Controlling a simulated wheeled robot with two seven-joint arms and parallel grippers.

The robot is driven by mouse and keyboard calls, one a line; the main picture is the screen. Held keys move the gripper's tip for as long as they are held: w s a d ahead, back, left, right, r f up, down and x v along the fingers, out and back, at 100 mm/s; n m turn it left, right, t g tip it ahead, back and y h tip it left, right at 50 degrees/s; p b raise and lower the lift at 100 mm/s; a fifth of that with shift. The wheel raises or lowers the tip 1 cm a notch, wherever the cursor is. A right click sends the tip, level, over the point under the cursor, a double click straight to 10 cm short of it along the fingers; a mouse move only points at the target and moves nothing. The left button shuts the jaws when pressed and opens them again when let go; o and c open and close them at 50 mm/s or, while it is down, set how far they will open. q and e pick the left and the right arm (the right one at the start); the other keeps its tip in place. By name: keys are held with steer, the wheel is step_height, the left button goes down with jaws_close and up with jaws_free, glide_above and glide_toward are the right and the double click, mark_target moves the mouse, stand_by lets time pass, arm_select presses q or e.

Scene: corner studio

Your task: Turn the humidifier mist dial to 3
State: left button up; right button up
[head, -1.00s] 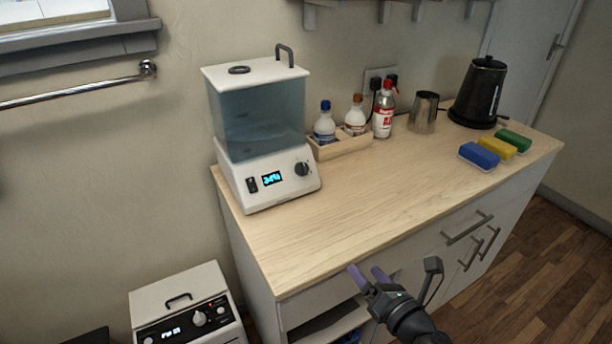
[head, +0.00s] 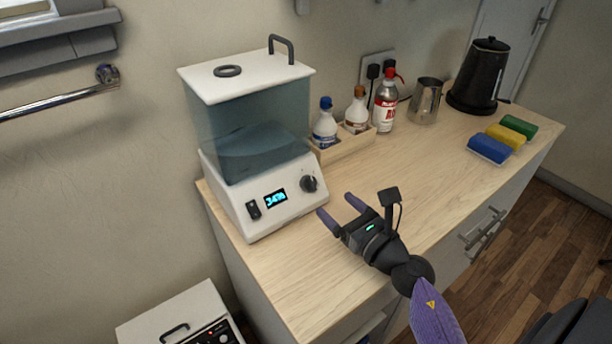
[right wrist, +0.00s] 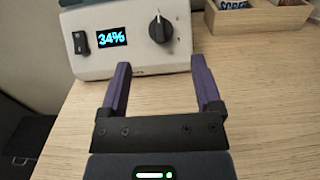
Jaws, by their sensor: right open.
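The humidifier (head: 250,150) stands on the left end of the wooden counter, with a white base, a clear bluish tank and a white lid. Its black mist dial (head: 309,184) is on the right of the front panel, and it also shows in the right wrist view (right wrist: 160,29). The dial's pale pointer line points about straight up in the wrist view; no numbers are readable. The display (right wrist: 112,37) reads 34%, with a black switch (right wrist: 82,42) to its left. My right gripper (head: 335,208) is open and empty, just in front of the dial and apart from it. My left gripper is not in view.
A wooden caddy (head: 345,149) with bottles stands right of the humidifier. Farther right are a metal cup (head: 425,101), a black kettle (head: 479,76) and several coloured sponges (head: 489,148). The counter (head: 420,170) between is clear. A white appliance (head: 180,315) stands low at left.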

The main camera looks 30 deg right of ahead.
mark_target(314, 185)
steer(key=w, duration=0.8)
steer(key=shift+a, duration=0.35)
steer(key=shift+s, duration=0.1)
jaws_close()
